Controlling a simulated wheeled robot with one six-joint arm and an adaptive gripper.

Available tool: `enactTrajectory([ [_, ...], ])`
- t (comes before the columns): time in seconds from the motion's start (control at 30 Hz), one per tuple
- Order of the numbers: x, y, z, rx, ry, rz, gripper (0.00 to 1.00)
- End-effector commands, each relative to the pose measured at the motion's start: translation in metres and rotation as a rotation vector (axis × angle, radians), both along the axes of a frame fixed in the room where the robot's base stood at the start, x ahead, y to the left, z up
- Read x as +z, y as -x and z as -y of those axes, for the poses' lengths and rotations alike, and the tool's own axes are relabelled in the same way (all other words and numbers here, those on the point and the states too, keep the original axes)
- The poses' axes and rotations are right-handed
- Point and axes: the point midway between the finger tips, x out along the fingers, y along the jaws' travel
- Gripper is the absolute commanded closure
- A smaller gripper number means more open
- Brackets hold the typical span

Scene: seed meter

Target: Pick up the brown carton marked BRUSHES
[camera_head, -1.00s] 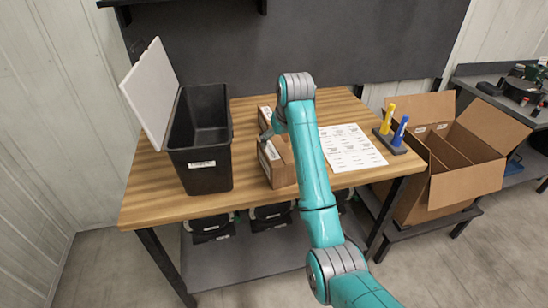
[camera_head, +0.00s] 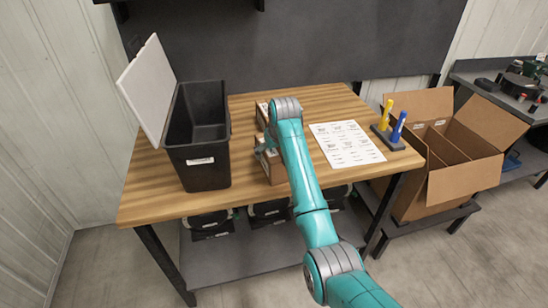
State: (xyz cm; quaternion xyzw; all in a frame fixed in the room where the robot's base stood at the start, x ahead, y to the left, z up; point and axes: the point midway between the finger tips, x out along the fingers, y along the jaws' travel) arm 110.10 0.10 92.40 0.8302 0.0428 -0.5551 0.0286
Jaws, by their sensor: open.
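A brown carton (camera_head: 272,171) stands on the wooden table, right of the black bin. My arm hides much of it, and I cannot read any marking on it. A second brown carton (camera_head: 262,111) shows just behind it, also partly hidden by my arm. My gripper (camera_head: 262,150) is open, over the top left part of the nearer carton. I cannot tell whether its fingers touch the carton.
A black bin (camera_head: 207,172) with its pale lid raised stands at the left of the table (camera_head: 150,190). A printed sheet (camera_head: 346,144) and a holder with yellow and blue markers (camera_head: 398,127) lie to the right. A large open box (camera_head: 466,187) stands beyond the right edge.

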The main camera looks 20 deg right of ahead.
Motion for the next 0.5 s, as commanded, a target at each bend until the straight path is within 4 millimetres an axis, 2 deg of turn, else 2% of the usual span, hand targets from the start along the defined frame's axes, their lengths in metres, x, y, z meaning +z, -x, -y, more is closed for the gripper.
enactTrajectory([
  [0.13, 0.0003, 0.0000, -0.0001, 0.000, 0.000, 0.000, 0.03],
  [0.4, 0.0001, 0.0001, -0.0001, 0.000, 0.000, 0.000, 0.70],
  [0.43, 0.0000, 0.0002, -0.0001, 0.000, 0.000, 0.000, 0.75],
  [0.5, 0.0010, -0.0002, 0.0000, 0.000, 0.000, 0.002, 0.75],
])
